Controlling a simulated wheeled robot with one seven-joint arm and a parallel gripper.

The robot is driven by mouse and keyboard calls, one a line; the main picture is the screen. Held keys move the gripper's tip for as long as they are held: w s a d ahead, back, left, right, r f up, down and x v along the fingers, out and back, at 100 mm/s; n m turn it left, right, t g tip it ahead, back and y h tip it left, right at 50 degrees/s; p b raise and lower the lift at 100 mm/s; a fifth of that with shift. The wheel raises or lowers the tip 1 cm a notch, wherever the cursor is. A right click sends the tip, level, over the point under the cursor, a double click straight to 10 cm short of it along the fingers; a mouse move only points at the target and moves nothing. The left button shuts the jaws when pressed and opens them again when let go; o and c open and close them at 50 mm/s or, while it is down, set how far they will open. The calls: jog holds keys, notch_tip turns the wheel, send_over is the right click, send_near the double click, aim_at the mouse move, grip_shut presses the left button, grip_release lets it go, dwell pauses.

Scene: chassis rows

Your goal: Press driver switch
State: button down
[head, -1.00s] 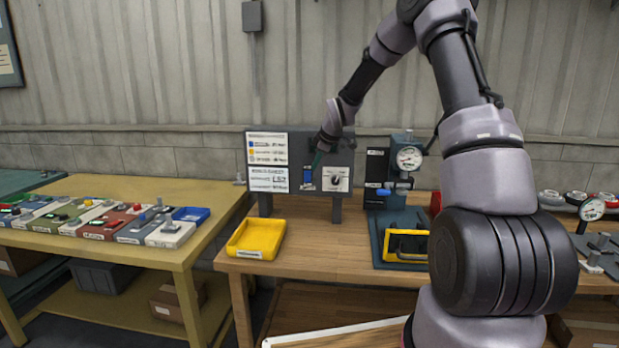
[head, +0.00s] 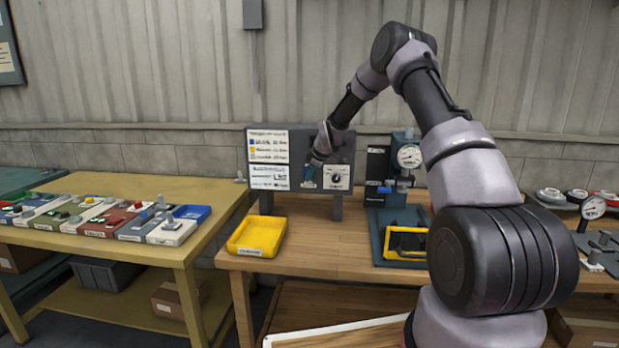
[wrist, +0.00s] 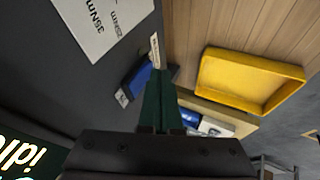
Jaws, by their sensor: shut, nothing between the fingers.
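A dark grey panel (head: 345,158) stands upright at the back of the wooden bench. On its face is a blue switch, largely hidden by my gripper (head: 309,174) in the head view. The blue switch (wrist: 136,80) shows in the wrist view just left of my dark green fingertips (wrist: 160,74). The fingers are shut and empty, close to the switch. I cannot tell if they touch it. A white dial plate with a black knob (head: 336,181) is right of the switch; the plate (wrist: 103,25) shows torque marks in the wrist view.
A yellow tray (head: 257,237) sits in front of the panel, left. A press with a gauge (head: 409,157) and a yellow-framed fixture (head: 406,243) stand to the right. A yellow table (head: 110,254) with several small modules is at left. Bare bench lies below the panel.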

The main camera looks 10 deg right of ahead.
dwell(0.3)
jog(key=shift+w+f, duration=0.1)
jog(key=shift+w, duration=0.15)
jog(key=shift+d, duration=0.1)
jog(key=shift+r, duration=0.9)
